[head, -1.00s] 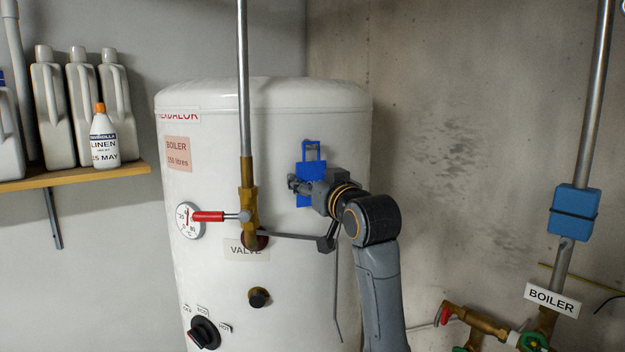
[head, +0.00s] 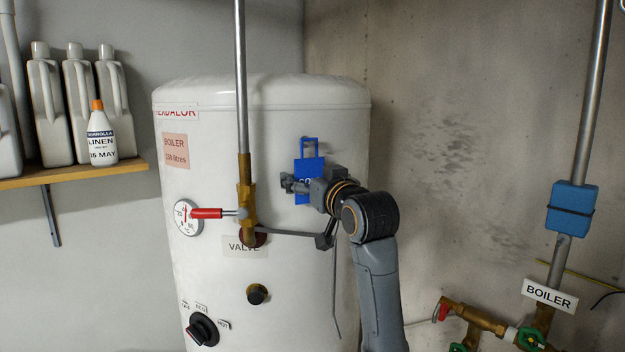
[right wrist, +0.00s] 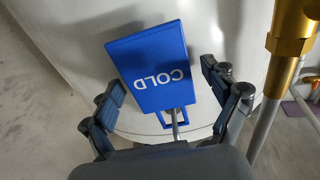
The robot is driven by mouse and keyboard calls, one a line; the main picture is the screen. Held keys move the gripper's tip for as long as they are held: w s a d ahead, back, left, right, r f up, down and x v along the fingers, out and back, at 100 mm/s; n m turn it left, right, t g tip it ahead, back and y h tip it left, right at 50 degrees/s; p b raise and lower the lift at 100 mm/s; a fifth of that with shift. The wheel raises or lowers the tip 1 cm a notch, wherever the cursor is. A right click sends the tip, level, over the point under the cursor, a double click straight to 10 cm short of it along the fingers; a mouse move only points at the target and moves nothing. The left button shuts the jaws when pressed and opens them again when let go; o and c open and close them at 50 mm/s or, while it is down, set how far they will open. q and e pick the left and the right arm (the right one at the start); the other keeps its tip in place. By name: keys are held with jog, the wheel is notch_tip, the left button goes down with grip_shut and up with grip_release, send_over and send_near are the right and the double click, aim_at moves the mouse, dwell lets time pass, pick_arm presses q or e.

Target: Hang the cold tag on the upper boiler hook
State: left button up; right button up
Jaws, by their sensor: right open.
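The blue cold tag (head: 309,165) hangs in front of the white boiler (head: 205,260), its loop at the top. In the right wrist view, the tag (right wrist: 150,68) shows its white COLD lettering upside down. A thin metal rod, apparently the hook (right wrist: 176,128), reaches the tag's loop and seems to pass through it. My right gripper (head: 292,184) is in front of the tag's lower part and hides some of it. In the right wrist view, its fingers (right wrist: 161,78) are spread either side of the tag, apart from it. My left gripper is not in view.
A vertical pipe (head: 241,80) with a brass valve and red lever (head: 206,213) stands in front of the boiler, left of my gripper. A shelf (head: 70,176) with bottles is at the left. Pipes with a blue box (head: 572,207) are at the right.

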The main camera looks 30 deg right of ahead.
jog(key=s+a, duration=0.2)
jog(key=s, duration=1)
jog(key=shift+f, duration=0.25)
jog(key=shift+w+f, duration=0.1)
